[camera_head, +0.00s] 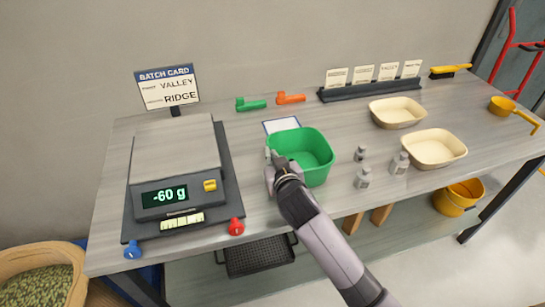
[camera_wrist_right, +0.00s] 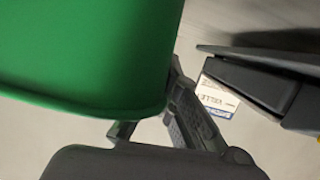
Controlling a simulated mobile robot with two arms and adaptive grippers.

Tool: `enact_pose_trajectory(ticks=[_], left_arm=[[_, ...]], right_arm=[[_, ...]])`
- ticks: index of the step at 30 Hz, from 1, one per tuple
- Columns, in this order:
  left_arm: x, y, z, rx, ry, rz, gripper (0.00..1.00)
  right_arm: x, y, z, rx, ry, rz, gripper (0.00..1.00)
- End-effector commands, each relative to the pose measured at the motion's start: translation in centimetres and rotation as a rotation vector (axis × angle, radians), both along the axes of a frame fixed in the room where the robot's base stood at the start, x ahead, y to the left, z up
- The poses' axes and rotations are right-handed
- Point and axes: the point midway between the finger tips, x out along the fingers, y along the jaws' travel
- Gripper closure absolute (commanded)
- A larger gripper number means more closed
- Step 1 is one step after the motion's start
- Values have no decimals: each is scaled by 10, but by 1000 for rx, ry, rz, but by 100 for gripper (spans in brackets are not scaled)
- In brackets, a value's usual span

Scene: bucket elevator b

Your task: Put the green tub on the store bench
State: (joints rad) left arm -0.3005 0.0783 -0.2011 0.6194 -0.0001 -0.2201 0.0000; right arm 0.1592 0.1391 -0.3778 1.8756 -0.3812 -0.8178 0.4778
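The green tub (camera_head: 314,168) is in the middle of the bench in the head view, empty inside. A white card (camera_head: 281,125) shows partly behind it. In the right wrist view the green tub (camera_wrist_right: 80,50) fills the upper left, very close. My right gripper (camera_head: 272,158) is at the tub's left rim, and its fingers also show in the right wrist view (camera_wrist_right: 160,122) at the tub's edge. The tub hides part of them, so I cannot tell whether they are closed on the rim. I cannot tell whether the tub rests on the bench. My left gripper is not in view.
A scale (camera_head: 175,160) reading -60 g stands at left with an empty platform. Small metal weights (camera_head: 363,178) and cream trays (camera_head: 434,149) lie to the right. Green (camera_head: 250,104) and orange (camera_head: 291,98) scoops lie behind. A batch card (camera_head: 167,86) stands behind the scale.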

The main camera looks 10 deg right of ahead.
Motion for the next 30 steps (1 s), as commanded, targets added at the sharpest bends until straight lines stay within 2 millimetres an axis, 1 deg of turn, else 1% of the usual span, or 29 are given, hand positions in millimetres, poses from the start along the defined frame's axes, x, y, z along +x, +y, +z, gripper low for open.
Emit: enact_pose_trajectory(ticks=[5,9,10,12,18,20,27,30], left_arm=[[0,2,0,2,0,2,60],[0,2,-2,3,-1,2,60],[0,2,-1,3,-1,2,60],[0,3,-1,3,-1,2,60],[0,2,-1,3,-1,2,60],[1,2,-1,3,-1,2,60],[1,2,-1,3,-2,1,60],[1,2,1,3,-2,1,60]], right_arm=[[0,0,1,-1,-2,0,100],[0,0,-3,-1,-1,0,100],[0,0,-3,0,0,0,96],[0,0,-3,-1,0,0,91],[0,0,-3,-1,1,0,78],[0,0,-3,-1,1,0,75],[0,0,-2,-1,0,0,75],[0,0,3,-1,-1,0,75]])
